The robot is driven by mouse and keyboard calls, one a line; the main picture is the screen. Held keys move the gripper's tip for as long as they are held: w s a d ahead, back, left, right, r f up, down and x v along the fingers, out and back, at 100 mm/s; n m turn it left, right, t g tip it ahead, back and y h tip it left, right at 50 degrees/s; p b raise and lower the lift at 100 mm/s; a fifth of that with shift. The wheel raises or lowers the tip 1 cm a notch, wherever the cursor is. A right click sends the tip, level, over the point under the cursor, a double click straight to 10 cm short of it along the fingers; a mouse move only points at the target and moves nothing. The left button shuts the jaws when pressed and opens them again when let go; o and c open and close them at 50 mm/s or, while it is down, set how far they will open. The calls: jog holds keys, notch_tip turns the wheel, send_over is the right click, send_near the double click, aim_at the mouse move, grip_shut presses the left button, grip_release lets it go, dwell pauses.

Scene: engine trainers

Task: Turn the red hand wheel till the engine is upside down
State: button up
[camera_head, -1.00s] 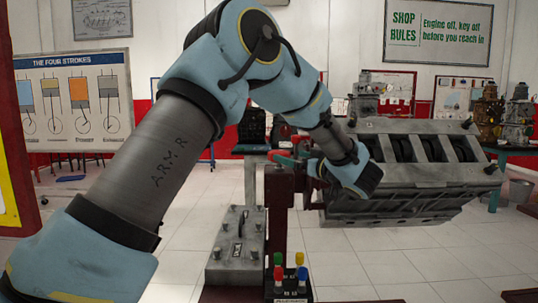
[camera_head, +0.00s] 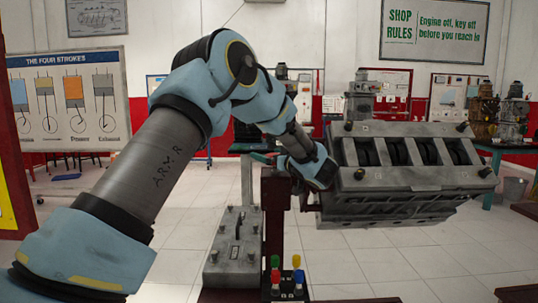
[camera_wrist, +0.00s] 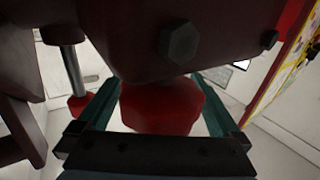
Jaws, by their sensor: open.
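The grey engine block (camera_head: 405,200) hangs at the right of the head view on a dark red stand (camera_head: 275,215). It is tilted, with its open cylinder bores facing up and toward me. My gripper (camera_wrist: 160,112) is open, with its two teal fingers on either side of a red rounded part (camera_wrist: 162,100), seemingly a piece of the hand wheel. Contact between fingers and red part cannot be told. In the head view, my wrist hides most of the wheel and gripper; a teal finger shows left of it.
Colored knobs (camera_head: 287,272) stand in front. In the wrist view, a dark bolted block (camera_wrist: 190,40) sits close above the gripper, and a metal rod (camera_wrist: 73,70) is on the left.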

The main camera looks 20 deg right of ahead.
jog(key=shift+c, duration=0.2)
jog(key=c, duration=1.2)
jog(key=shift+o, duration=0.2)
jog(key=shift+m+h, duration=0.4)
jog(key=shift+h, duration=0.2)
